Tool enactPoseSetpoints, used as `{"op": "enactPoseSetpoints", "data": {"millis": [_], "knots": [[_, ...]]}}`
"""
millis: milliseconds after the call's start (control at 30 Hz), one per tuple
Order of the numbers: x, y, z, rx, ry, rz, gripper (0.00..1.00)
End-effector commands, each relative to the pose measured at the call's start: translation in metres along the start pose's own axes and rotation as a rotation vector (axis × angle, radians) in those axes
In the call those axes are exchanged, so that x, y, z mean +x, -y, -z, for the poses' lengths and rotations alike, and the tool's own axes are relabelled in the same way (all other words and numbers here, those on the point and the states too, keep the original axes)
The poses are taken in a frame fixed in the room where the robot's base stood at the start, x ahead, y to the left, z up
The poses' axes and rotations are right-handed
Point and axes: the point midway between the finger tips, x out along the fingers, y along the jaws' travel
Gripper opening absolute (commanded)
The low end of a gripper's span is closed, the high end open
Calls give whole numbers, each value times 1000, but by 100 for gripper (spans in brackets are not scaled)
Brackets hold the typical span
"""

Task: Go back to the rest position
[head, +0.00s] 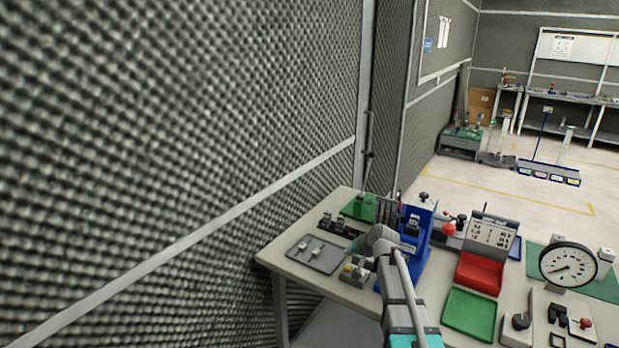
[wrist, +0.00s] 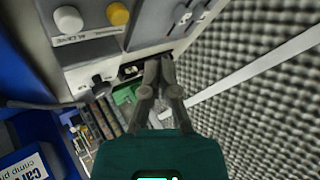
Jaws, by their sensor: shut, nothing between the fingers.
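My gripper (wrist: 160,68) shows in the wrist view with its two grey fingers together and nothing between them. Its fingertips are beside a grey box with a white and a yellow button (wrist: 92,42) and a grey switch panel. I cannot tell whether they touch anything. In the head view my arm reaches from the bottom up to the bench's left part. The button box (head: 352,273) and the switch panel (head: 314,262) are close to its end there. The fingertips are hard to make out in that view.
A blue holder (head: 415,262) stands right beside my arm. A red tray (head: 480,272), a green tray (head: 470,313) and a dial gauge (head: 568,265) are further right on the crowded bench. A foam wall (head: 180,130) rises at the left. Open floor (head: 490,190) lies behind the bench.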

Motion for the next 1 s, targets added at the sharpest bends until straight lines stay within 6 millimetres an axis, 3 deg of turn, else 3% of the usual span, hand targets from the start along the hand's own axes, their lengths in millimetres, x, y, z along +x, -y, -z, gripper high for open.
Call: {"op": "enactPoseSetpoints", "data": {"millis": [167,267,400,600,767,1000], "knots": [[-16,-1,-51,-55,107,-61,0],[-31,-6,-92,-100,202,-124,0],[-60,-17,-153,-163,350,-233,0],[-104,-35,-219,-220,529,-387,0],[-124,-43,-243,-236,602,-457,0],[-128,-45,-246,-239,618,-475,0]]}}
